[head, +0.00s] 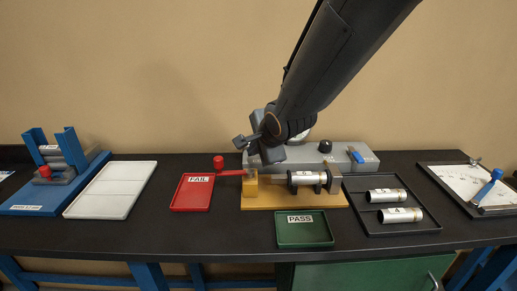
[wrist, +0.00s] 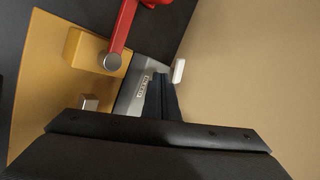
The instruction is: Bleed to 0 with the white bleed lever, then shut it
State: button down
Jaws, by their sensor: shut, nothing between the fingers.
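The white bleed lever (wrist: 178,72) shows in the wrist view as a short white bar, just right of the fingertips. A small gap seems to lie between it and my gripper (wrist: 160,78), whose fingers are shut and empty. A label (wrist: 143,86) sits on the grey test unit left of the fingers. In the head view my gripper (head: 250,143) is over the left end of the grey test unit (head: 345,157); the lever is hidden there. A round gauge (head: 300,136) is mostly hidden behind my arm, so its reading cannot be seen.
A red clamp handle (head: 219,163) stands close by on the left and crosses the top of the wrist view (wrist: 122,28). Red FAIL tray (head: 190,201) and green PASS tray (head: 304,239) are in front.

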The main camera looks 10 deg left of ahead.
jog(key=w+a, duration=0.1)
jog(key=w+a+f+p, duration=0.1)
jog(key=w, duration=0.1)
jog(key=shift+w+a, duration=0.55)
jog(key=shift+w, duration=0.1)
jog(key=shift+w+a+p, duration=0.2)
jog(key=shift+a+p, duration=0.4)
jog(key=shift+p, duration=0.4)
jog(key=shift+w+a+p, duration=0.3)
jog(key=shift+w+a, duration=0.25)
jog(key=shift+a, duration=0.15)
